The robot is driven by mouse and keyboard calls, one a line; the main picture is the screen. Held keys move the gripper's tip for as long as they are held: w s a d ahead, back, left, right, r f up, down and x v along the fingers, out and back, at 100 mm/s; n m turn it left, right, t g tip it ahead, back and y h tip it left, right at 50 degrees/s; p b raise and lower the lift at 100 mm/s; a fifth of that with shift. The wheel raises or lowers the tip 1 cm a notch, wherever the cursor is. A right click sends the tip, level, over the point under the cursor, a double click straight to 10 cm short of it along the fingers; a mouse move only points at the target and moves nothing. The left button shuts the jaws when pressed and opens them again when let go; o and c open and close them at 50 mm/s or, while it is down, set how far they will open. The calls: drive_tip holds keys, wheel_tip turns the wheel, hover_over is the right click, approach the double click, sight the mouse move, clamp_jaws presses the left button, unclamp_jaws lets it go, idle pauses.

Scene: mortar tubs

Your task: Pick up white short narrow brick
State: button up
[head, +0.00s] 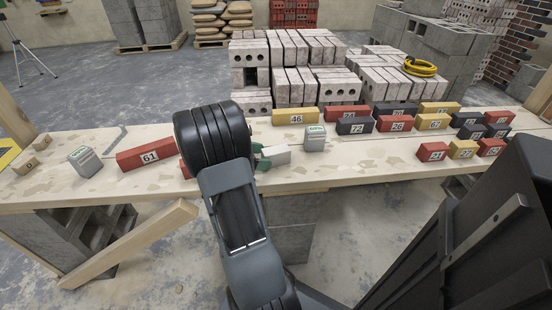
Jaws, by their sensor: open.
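A short white brick (278,153) lies on the wooden bench, just right of my arm. My gripper (261,157), with green fingers, is at the left end of this brick, with its jaws open. My arm hides most of the gripper, so I cannot tell how far the fingers reach around the brick.
A grey tub (315,138) stands close to the right of the white brick, and another grey tub (85,161) stands at the left. Red brick 61 (146,158) lies left of my arm. Yellow brick 46 (295,116) lies behind. Several red, black and yellow bricks fill the right side.

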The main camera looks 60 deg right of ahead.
sight(271, 157)
drive_tip(key=shift+b+x, duration=0.6)
drive_tip(key=shift+x, duration=1.4)
drive_tip(key=c, duration=1.3)
drive_tip(key=shift+o, duration=0.2)
drive_tip(key=shift+r, duration=0.1)
